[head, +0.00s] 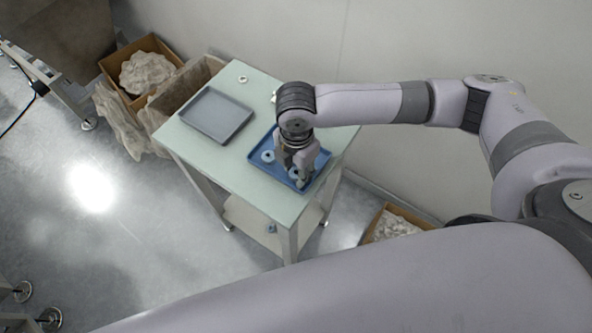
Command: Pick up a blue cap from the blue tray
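The blue tray (262,173) lies on the near right part of the pale green table. One light blue cap (267,156) sits in its left part, clear of the gripper. Another light blue cap (294,174) is in the tray right under my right gripper (301,178), partly hidden by it. The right gripper points down into the tray, with its fingertips at or beside this cap. The fingers are too small to tell whether they are apart or shut on it. My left gripper is not in view.
An empty grey tray (216,115) lies to the left on the table (195,149). A small white ring-shaped part (242,79) is near the back edge. Cardboard boxes (139,68) stand at the left, and another box (398,224) is at the right by the wall.

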